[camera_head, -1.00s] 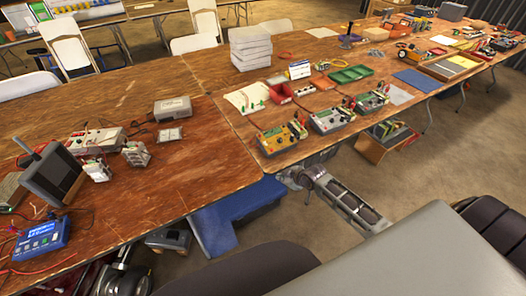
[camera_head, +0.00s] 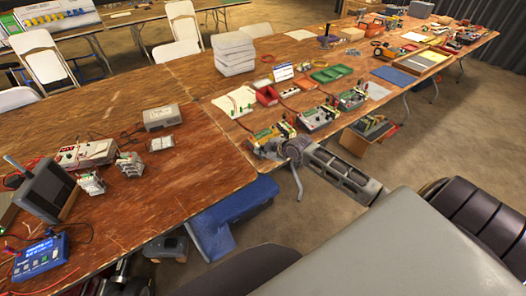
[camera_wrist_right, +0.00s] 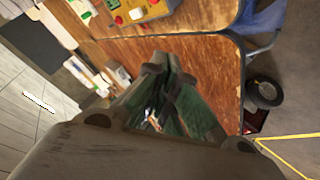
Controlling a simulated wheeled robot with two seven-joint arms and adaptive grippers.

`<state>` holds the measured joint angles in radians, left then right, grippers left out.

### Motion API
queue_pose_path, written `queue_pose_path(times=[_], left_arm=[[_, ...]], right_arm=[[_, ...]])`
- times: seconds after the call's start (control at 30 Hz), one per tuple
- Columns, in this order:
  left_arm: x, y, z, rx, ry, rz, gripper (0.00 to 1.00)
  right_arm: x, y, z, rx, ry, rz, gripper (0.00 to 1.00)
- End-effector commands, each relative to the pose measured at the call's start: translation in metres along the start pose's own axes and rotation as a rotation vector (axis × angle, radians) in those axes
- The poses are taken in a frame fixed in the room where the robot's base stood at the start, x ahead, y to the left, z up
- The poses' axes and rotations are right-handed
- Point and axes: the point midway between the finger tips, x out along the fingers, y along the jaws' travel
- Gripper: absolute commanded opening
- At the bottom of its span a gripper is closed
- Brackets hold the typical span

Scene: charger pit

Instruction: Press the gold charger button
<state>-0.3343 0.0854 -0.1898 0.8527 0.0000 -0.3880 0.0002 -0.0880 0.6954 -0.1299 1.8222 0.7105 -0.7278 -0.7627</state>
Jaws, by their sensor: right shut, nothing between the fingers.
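The gold charger (camera_head: 268,136) sits near the front edge of the wooden table, with its green panel and colored clips partly showing. My right gripper (camera_head: 257,149) is at the table edge in front of it and covers its lower front. A strip of wood shows between fingertips and charger in that view. I cannot tell the exact height gap. The button is hidden in the head view. My left gripper is out of view.
Two grey chargers (camera_head: 318,117) stand to the right of the gold one. Bare wood (camera_head: 205,120) lies left of the charger.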

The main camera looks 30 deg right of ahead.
Motion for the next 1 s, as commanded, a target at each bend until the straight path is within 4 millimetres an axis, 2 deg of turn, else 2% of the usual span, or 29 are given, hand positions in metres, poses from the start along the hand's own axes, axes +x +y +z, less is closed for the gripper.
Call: queue_pose_path(times=[0.2, 0.43, 0.6, 1.0], left_arm=[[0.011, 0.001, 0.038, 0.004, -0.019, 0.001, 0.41], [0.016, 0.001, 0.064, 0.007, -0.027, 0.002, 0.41], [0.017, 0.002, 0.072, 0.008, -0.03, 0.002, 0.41], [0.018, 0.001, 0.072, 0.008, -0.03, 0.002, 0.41]], right_arm=[[-0.005, 0.04, -0.002, -0.05, 0.029, 0.05, 0.0], [-0.01, 0.069, -0.003, -0.085, 0.049, 0.088, 0.0], [-0.011, 0.076, -0.003, -0.095, 0.055, 0.1, 0.0], [-0.011, 0.077, -0.003, -0.095, 0.056, 0.101, 0.0]])
